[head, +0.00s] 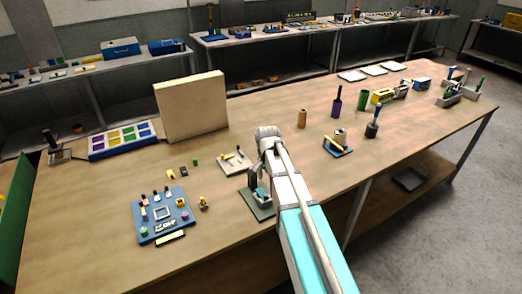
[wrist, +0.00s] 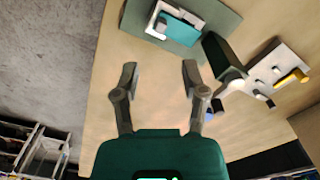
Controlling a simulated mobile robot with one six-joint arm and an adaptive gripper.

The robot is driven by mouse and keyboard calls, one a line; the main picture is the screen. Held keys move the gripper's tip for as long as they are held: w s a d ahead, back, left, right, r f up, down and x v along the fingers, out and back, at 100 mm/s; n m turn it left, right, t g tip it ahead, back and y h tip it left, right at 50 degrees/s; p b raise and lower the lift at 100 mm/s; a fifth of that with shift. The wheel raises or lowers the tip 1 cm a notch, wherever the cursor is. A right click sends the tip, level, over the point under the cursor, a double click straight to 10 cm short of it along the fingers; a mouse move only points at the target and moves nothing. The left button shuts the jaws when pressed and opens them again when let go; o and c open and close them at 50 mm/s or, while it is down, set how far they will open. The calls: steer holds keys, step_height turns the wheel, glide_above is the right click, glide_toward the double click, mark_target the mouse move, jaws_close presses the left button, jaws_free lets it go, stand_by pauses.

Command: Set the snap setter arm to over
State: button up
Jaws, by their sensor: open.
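The snap setter appears to be the device on a grey-green base plate (head: 262,212), partly hidden behind my arm in the head view. In the wrist view its base plate (wrist: 222,18) is at the top, with a white and teal block on it. A dark green arm (wrist: 222,55) with a pale round end slants beside the block; its exact setting is hard to tell. My gripper (wrist: 160,78) is open and empty, its fingers apart over bare table, below the base plate in the wrist view. The fingers are not clear in the head view.
A pale plate with small knobs (head: 235,161) stands just behind the setter. A blue board with several parts (head: 160,228) is to the left. A wooden cylinder (head: 302,118) and a blue stand (head: 337,150) are to the right. The table's front is mostly clear.

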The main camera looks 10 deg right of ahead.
steer(key=w+r+m+p, duration=0.6)
steer(key=w+r+p, duration=0.4)
steer(key=w+r, duration=0.1)
steer(key=shift+w+r, duration=0.4)
steer(key=shift+w, duration=0.2)
steer(key=shift+f, duration=0.15)
step_height(320, 180, down, 14)
steer(key=b, duration=1.3)
steer(key=shift+r, duration=0.25)
jaws_close()
